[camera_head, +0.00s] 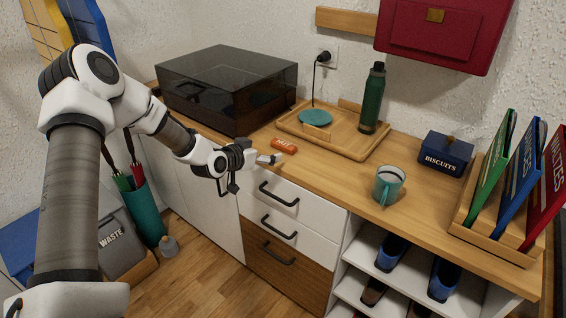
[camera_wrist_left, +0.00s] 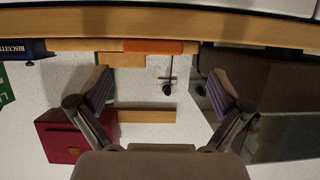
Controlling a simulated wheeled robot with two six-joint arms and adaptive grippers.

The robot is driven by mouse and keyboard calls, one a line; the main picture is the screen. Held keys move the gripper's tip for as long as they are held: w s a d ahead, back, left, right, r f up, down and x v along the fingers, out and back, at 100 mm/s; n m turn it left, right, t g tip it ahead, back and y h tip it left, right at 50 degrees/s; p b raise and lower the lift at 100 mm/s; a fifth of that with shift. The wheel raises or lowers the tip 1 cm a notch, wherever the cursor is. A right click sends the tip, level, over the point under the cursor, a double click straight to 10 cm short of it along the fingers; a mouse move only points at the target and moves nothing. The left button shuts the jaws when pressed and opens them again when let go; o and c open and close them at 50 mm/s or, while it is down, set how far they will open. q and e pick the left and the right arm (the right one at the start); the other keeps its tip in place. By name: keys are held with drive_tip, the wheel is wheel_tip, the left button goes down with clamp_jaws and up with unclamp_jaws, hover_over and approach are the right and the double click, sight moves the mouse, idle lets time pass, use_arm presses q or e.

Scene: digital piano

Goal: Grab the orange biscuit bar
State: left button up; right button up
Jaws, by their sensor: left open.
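The orange biscuit bar (camera_head: 284,145) lies flat on the wooden counter near its front edge, left of the wooden tray. In the left wrist view, which looks upside down, an orange block (camera_wrist_left: 153,46) shows at the counter edge, between the two fingers and beyond their tips. My left gripper (camera_head: 272,158) is at the counter's front edge, just in front of the bar and apart from it. Its fingers are spread and empty, as the left wrist view also shows (camera_wrist_left: 160,78). My right gripper is not in view.
A dark smoked-lid box (camera_head: 228,85) stands left behind the bar. The wooden tray (camera_head: 352,146) holds a teal disc (camera_head: 315,117) and a green bottle (camera_head: 373,98). A teal mug (camera_head: 387,185) and blue biscuits tin (camera_head: 446,153) stand right. The counter (camera_head: 335,178) between bar and mug is clear.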

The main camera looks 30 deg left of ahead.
sight(281, 146)
use_arm(q)
drive_tip(key=x, duration=0.6)
drive_tip(key=shift+w+d+r, duration=0.15)
drive_tip(key=shift+w+d, duration=0.2)
drive_tip(key=shift+d, duration=0.1)
drive_tip(key=c, duration=0.7)
drive_tip(key=shift+r, duration=0.2)
